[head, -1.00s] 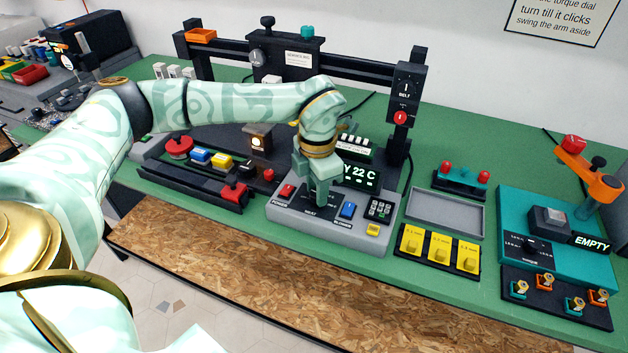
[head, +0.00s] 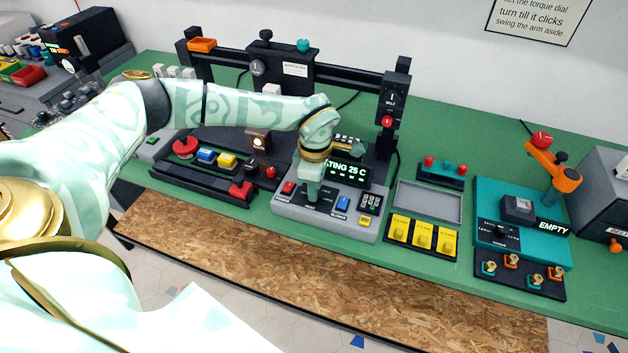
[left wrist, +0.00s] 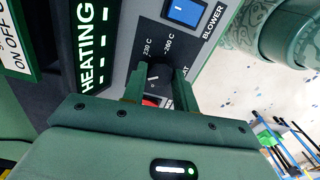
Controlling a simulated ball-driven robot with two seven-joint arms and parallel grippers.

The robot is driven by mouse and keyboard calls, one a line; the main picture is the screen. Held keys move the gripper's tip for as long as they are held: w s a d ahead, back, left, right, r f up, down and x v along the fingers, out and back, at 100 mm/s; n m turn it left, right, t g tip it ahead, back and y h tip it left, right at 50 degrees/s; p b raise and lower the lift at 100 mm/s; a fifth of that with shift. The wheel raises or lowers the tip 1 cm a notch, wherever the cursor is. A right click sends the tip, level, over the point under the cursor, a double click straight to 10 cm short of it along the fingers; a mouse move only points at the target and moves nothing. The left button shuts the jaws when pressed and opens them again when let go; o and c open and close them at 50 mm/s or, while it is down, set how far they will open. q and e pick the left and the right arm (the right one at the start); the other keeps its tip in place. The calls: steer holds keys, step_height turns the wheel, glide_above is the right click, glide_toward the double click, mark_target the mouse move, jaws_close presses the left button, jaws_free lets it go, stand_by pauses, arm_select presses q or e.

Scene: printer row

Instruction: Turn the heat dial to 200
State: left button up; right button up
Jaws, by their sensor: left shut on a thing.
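The grey control box (head: 352,228) stands on the green bench, with the heat dial on its sloped top. My left gripper (head: 311,203) points down over the dial and hides it in the head view. In the left wrist view the dark heat dial (left wrist: 158,77) sits between the two fingers of my left gripper (left wrist: 158,90), which is shut on it. Scale marks 230 C and 260 C show beside the dial; its exact setting is hard to read. My right gripper is not in view.
A blue blower switch (head: 343,203) lies right of the dial and a red button (head: 289,188) left of it. Yellow switches (head: 422,236), a grey tray (head: 428,218) and a teal unit (head: 488,195) stand to the right. A black rail frame (head: 350,71) stands behind.

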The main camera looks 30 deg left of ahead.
arm_select(q)
steer(key=shift+w+r+m, duration=0.1)
steer(key=shift+m, duration=0.2)
steer(key=o, duration=1)
step_height(320, 180, up, 16)
steer(key=p, duration=0.3)
steer(key=shift+r, duration=0.1)
